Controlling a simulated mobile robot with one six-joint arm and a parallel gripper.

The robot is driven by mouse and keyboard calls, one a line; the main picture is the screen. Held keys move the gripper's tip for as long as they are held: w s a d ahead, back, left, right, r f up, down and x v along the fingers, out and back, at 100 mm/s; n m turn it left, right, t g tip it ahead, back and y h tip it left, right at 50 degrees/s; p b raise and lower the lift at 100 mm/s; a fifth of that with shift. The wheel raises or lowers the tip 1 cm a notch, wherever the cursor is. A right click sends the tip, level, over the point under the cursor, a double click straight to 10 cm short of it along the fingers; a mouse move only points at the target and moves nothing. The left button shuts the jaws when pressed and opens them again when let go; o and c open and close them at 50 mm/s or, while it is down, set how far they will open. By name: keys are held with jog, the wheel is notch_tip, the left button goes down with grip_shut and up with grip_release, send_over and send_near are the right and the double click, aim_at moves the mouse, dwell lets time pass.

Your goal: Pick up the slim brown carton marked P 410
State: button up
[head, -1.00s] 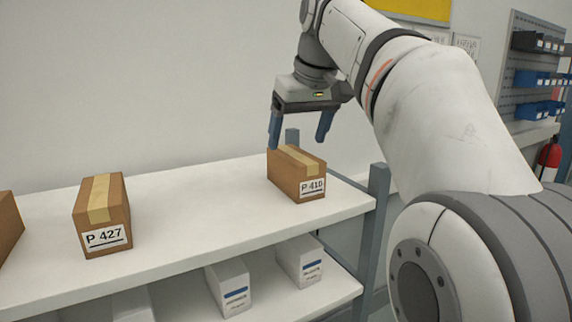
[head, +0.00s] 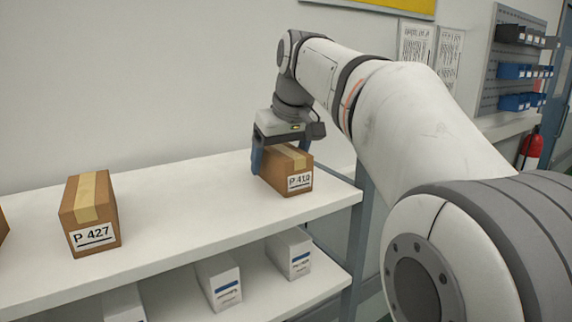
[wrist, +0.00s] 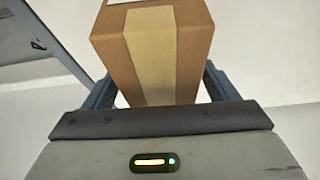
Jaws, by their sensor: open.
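The slim brown carton marked P 410 (head: 287,176) stands upright on the right part of the white shelf top, its label facing the head camera. My gripper (head: 282,165) is directly above and around it, pointing down, with a blue finger on the carton's left side. The far finger is mostly hidden behind the carton. In the wrist view the taped top of the carton (wrist: 152,50) lies between my open gripper's two fingers (wrist: 160,88). I cannot tell whether either finger touches it.
Another brown carton, marked P 427 (head: 91,214), stands to the left on the same shelf (head: 180,215). Part of a third carton (head: 3,226) shows at the left edge. White boxes (head: 218,282) stand on the lower shelf. A grey post (head: 357,235) is at the right end.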

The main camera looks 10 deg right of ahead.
jog(key=shift+f, duration=0.25)
jog(key=shift+c, duration=0.3)
jog(key=c, duration=1.1)
jog(key=shift+o, duration=0.2)
jog(key=shift+r, duration=0.1)
